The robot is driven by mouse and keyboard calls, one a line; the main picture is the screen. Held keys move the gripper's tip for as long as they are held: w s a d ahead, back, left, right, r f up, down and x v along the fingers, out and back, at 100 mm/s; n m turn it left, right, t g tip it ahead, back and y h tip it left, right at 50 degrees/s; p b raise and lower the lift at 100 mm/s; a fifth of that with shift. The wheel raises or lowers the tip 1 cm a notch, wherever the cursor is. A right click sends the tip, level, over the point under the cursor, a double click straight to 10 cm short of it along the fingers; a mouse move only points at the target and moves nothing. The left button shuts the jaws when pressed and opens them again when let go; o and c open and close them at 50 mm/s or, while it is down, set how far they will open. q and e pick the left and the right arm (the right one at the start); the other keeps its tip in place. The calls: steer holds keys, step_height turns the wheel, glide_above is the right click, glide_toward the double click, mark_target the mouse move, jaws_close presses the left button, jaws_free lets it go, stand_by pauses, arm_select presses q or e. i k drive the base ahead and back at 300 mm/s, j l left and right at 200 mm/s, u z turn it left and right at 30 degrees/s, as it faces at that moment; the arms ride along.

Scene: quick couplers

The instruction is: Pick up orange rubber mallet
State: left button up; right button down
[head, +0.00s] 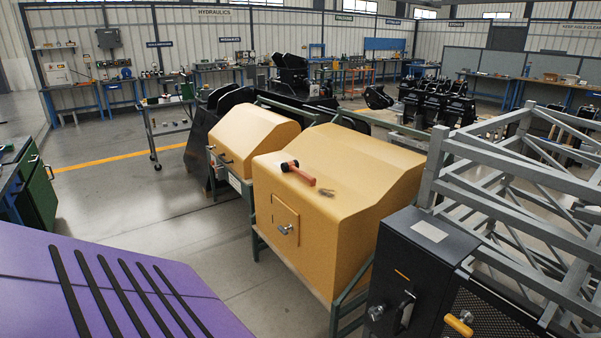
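The mallet (299,172) lies on the sloping front top of the larger yellow housing (348,158). Its head is black and points to the left. Its handle is orange-red and runs to the right and slightly down. A small metal item (327,192) lies just right of the handle end; it is too small to identify. Neither of my grippers shows in the head view.
A smaller yellow housing (252,131) stands to the left. A dark cabinet (415,262) and grey lattice frame (510,180) stand at right. A purple panel (90,275) fills the lower left. Clear floor (150,210) lies between the panel and the housings.

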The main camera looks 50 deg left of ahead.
mark_target(287, 167)
steer(key=u, duration=1.65)
steer(key=k+z, duration=0.15)
steer(key=z, duration=1.15)
steer(key=u, duration=1.35)
steer(key=i+j+z, duration=0.1)
steer(key=z, duration=0.35)
steer(key=i+j+z, duration=0.1)
steer(key=z, duration=0.35)
steer(key=i+j+z, duration=0.2)
steer(key=j, duration=0.15)
steer(key=j+z, duration=0.4)
steer(key=j, duration=0.3)
steer(key=i, duration=0.05)
